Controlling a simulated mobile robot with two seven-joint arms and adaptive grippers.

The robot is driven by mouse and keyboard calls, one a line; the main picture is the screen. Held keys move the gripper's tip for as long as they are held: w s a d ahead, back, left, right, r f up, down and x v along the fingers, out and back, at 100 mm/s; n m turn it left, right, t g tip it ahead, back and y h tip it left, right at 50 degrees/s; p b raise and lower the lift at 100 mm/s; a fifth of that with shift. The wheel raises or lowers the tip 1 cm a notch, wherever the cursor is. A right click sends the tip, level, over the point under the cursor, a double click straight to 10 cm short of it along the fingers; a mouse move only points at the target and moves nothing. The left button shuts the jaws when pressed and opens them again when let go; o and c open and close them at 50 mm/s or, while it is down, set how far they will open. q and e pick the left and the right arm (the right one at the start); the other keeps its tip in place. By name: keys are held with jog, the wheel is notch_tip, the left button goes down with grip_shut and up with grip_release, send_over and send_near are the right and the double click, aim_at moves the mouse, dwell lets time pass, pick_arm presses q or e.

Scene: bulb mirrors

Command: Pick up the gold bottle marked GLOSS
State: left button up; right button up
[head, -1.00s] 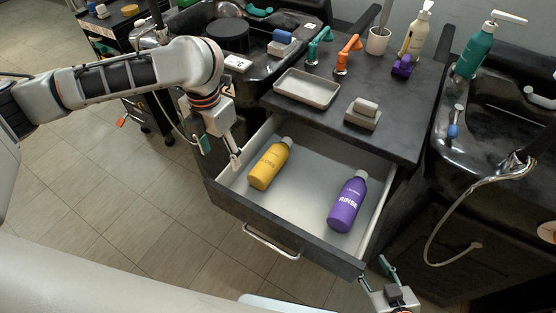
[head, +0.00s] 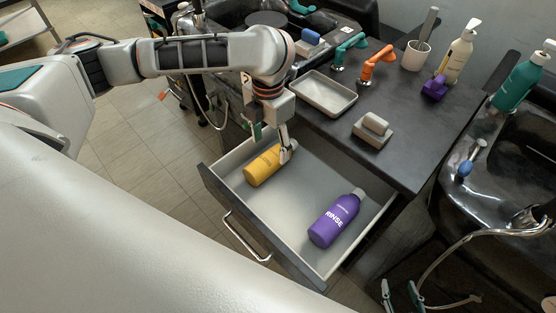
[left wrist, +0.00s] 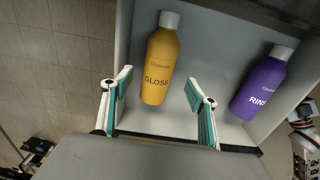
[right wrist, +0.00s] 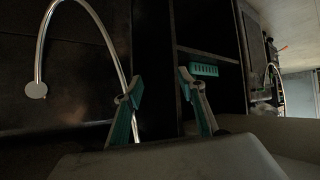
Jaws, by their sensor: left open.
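The gold bottle marked GLOSS (head: 263,167) lies on its side in the open drawer, at its left end. In the left wrist view the bottle (left wrist: 161,66) lies ahead of and between the spread fingers, its white cap pointing away. My left gripper (head: 287,153) is open and over the drawer at the bottle's cap end, partly covering it in the head view; it also shows in the left wrist view (left wrist: 160,98). I cannot tell whether it touches the bottle. My right gripper (right wrist: 162,92) is open and empty, low beside the dark cabinets; it shows at the head view's bottom edge (head: 402,292).
A purple RINSE bottle (head: 336,219) lies at the drawer's right side. The drawer's walls (head: 208,181) surround both bottles. A hose (head: 425,262) hangs at the right.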

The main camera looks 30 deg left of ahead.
aim_at(271, 154)
pick_arm(q)
notch_tip(271, 154, down, 3)
jog(key=shift+a+r+b, duration=0.1)
jog(key=shift+r+b, duration=0.05)
jog(key=shift+b, duration=0.2)
notch_tip(271, 154, down, 4)
jog(key=shift+w+f+b, duration=0.1)
jog(key=shift+f+b, duration=0.05)
jog(key=shift+b, duration=0.65)
jog(key=shift+f, duration=0.25)
jog(key=shift+r, duration=0.1)
jog(key=c, duration=1.5)
